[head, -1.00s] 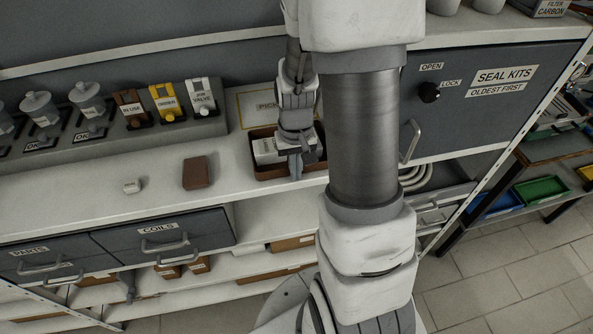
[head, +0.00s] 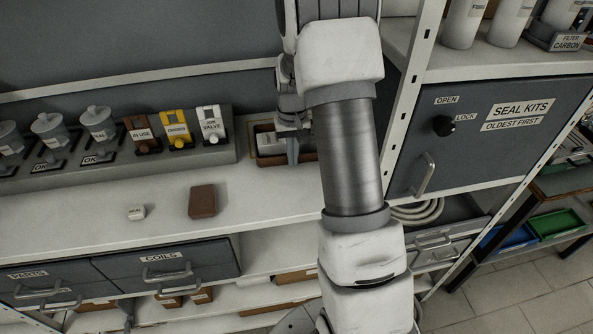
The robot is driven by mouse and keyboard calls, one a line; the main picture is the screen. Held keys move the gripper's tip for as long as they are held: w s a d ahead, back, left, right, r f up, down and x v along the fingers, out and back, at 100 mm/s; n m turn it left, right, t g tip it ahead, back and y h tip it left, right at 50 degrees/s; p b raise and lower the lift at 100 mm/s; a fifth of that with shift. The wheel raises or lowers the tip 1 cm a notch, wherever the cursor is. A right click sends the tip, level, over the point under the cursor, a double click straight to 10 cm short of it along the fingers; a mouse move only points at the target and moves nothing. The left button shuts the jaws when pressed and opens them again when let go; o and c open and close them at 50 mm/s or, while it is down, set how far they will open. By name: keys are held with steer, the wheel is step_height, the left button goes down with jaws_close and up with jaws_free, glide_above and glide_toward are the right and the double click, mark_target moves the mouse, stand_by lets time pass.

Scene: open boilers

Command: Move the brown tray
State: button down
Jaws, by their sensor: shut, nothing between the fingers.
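The brown tray (head: 270,161) is on the white shelf top, right of the valve levers. It holds pale items (head: 266,138). The tray lies over the area of a yellow-outlined label, of which only a bit of the left edge shows. My gripper (head: 292,155) is shut with its fingers down at the tray, over its middle or front part. Whether the fingers touch the tray's wall is hard to tell. My arm hides the tray's right end.
A brown block (head: 203,201) and a small white labelled piece (head: 136,212) lie on the shelf top. A row of levers (head: 176,130) stands to the left. A grey seal-kits cabinet (head: 487,135) and a white upright post (head: 409,110) stand to the right.

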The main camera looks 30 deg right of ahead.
steer(key=w, duration=0.1)
steer(key=w+d, duration=0.1)
steer(key=w, duration=0.3)
steer(key=shift+w+d, duration=0.25)
steer(key=shift+s, duration=0.15)
